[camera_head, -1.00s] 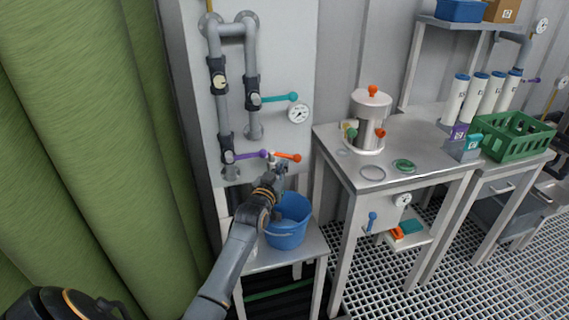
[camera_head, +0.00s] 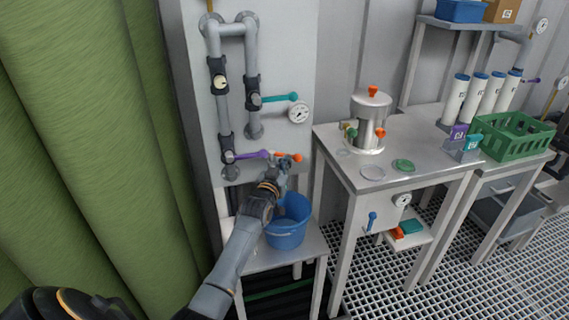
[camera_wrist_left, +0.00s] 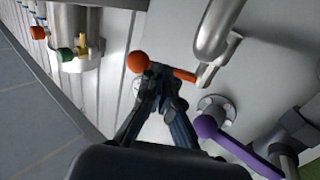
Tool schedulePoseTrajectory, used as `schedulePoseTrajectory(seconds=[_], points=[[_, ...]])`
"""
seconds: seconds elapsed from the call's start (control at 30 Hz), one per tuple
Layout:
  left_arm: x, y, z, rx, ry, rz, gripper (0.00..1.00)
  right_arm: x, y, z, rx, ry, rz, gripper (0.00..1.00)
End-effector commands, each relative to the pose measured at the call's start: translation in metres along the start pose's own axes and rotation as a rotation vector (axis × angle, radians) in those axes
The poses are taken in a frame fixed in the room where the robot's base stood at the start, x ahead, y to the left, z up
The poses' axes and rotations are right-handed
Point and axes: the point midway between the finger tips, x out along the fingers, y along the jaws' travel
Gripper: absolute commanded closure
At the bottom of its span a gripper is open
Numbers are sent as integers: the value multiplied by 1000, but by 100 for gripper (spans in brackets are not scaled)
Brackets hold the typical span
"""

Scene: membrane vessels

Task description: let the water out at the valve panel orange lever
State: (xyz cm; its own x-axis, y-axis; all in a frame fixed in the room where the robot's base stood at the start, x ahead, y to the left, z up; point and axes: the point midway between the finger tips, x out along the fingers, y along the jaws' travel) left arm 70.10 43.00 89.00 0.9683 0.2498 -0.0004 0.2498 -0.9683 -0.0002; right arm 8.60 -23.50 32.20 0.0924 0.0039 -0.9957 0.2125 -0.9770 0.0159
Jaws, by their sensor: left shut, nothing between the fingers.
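The orange lever (camera_head: 297,157) sticks out to the right from the valve panel (camera_head: 275,60), beside the purple lever (camera_head: 250,155). In the left wrist view the orange lever (camera_wrist_left: 185,75) shows its round knob to the left of my fingertips. My left gripper (camera_head: 281,165) is shut and empty, its fingertips at the lever and overlapping it in view. I cannot tell if they touch it. A blue bucket (camera_head: 287,240) stands below on a small stand. No stream of water shows. My right gripper is not in view.
A teal lever (camera_head: 280,97) and a gauge (camera_head: 299,112) sit higher on the panel. A metal table (camera_head: 335,140) with a steel vessel (camera_head: 366,125) stands to the right, with a green crate (camera_head: 515,140) beyond. A green curtain (camera_head: 90,130) hangs at the left.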

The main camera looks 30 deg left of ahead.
Motion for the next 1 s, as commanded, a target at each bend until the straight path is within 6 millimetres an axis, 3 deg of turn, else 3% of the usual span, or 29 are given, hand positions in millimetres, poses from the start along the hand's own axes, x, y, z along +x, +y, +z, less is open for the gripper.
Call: schedulePoseTrajectory(seconds=[1.0], points=[[34,10,-1,-1,2,1,100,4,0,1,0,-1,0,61]])
